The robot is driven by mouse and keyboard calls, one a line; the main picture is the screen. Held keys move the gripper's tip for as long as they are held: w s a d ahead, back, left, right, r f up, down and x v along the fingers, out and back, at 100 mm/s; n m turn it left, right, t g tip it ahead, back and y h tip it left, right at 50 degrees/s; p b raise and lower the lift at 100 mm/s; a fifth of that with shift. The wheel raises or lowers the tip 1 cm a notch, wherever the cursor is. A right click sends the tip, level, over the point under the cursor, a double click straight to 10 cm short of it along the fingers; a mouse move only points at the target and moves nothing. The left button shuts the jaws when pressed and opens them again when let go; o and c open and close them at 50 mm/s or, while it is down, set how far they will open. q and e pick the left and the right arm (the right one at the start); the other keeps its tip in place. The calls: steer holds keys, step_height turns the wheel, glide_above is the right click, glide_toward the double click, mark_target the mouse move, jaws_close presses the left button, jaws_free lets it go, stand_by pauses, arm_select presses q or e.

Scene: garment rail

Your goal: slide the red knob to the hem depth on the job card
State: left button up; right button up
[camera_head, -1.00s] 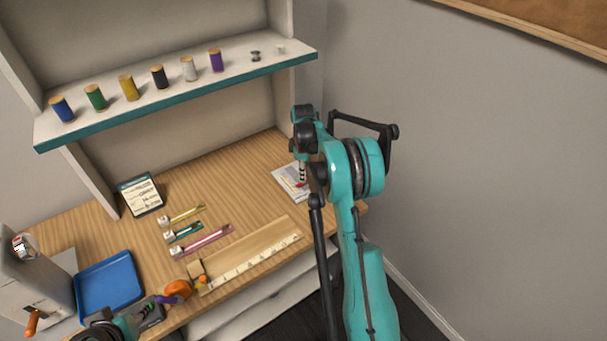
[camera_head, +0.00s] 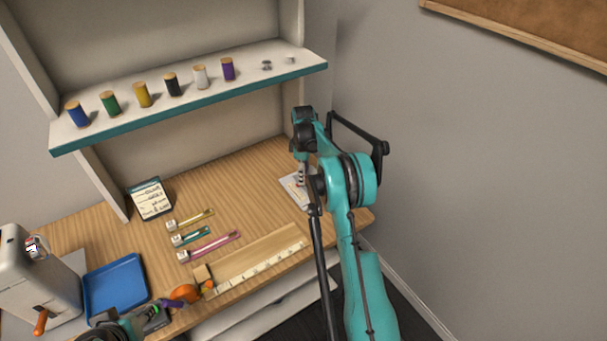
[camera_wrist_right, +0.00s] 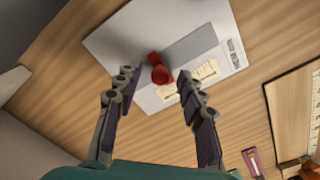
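The red knob (camera_wrist_right: 160,72) sits on a pale grey gauge plate (camera_wrist_right: 118,38) in the right wrist view, beside a cream scale strip (camera_wrist_right: 204,72). My right gripper (camera_wrist_right: 157,82) is open, with one finger on each side of the knob and gaps visible between. In the head view my right gripper (camera_head: 302,178) is over the plate (camera_head: 290,190) and hides the knob. The job card (camera_head: 151,198), dark-framed with handwritten lines, stands at the back left of the table; its writing is too small to read. My left gripper (camera_head: 160,308) is low at the left, partly hidden.
Several zips (camera_head: 208,245) lie mid-table, left of a wooden board with a ruler (camera_head: 255,270). A blue tray (camera_head: 116,285) and a grey machine (camera_head: 35,275) are at the left. An orange object (camera_head: 185,292) is by my left gripper. Thread spools (camera_head: 143,95) stand on the shelf above.

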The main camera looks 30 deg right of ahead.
step_height(320, 180, up, 12)
stand_by(0.6)
stand_by(0.4)
